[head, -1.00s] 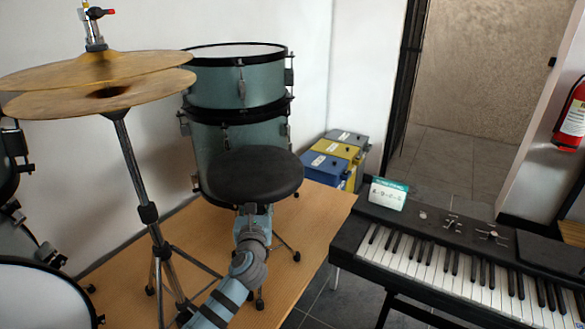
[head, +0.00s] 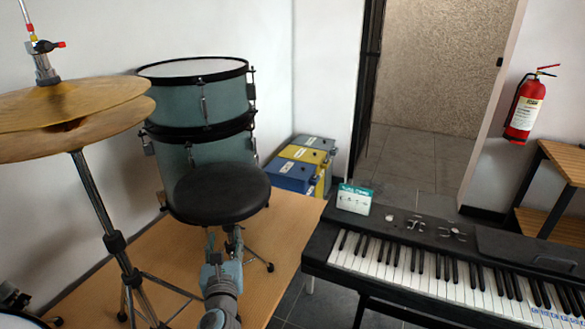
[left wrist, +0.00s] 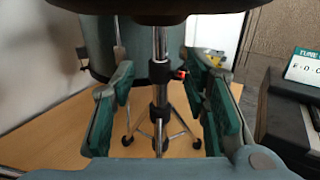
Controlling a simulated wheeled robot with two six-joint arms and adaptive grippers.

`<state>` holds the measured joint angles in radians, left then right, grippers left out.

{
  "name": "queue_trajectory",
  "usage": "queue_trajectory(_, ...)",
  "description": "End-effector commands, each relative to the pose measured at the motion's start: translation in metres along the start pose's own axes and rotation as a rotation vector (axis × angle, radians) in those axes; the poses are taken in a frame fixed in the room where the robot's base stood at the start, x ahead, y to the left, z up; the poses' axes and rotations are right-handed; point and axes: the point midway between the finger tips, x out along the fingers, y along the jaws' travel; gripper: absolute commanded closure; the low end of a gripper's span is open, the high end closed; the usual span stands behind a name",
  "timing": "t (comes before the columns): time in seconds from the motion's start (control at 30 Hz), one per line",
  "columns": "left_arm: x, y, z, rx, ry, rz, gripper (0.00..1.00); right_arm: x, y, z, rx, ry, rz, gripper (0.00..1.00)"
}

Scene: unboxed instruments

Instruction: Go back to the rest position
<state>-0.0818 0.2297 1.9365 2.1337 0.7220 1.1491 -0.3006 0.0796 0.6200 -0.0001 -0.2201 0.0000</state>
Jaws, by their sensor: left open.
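My left gripper (head: 222,245) is just below the front edge of the round black drum stool (head: 219,193) in the head view. In the left wrist view, its two green-padded fingers (left wrist: 160,105) are spread wide with nothing between them. The stool's post and tripod (left wrist: 158,95) stand beyond the fingers, and the underside of the seat (left wrist: 150,8) fills the top of that view. I cannot tell whether the gripper touches the stool. My right gripper is not in view.
Brass cymbals (head: 75,105) on a stand are at left, and teal drums (head: 195,85) stand behind the stool. A black keyboard (head: 450,255) with a small card (head: 354,198) is at right. Blue and yellow boxes (head: 300,165) are near the wall. A fire extinguisher (head: 525,108) hangs at far right.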

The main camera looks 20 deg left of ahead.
Motion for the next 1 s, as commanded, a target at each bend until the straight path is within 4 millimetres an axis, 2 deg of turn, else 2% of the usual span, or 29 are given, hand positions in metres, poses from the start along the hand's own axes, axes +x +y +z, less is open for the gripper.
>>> queue_trajectory(0.3,0.062,0.000,-0.003,0.001,-0.003,0.001,0.58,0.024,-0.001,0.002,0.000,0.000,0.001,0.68)
queue_trajectory(0.43,0.080,0.000,-0.002,0.001,0.000,0.001,0.58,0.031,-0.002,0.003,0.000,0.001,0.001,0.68)
queue_trajectory(0.8,0.085,0.000,0.000,0.002,0.001,0.001,0.58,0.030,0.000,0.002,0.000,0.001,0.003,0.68)
queue_trajectory(1.0,0.082,-0.003,-0.015,0.046,0.015,-0.008,0.58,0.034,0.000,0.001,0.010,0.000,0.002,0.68)
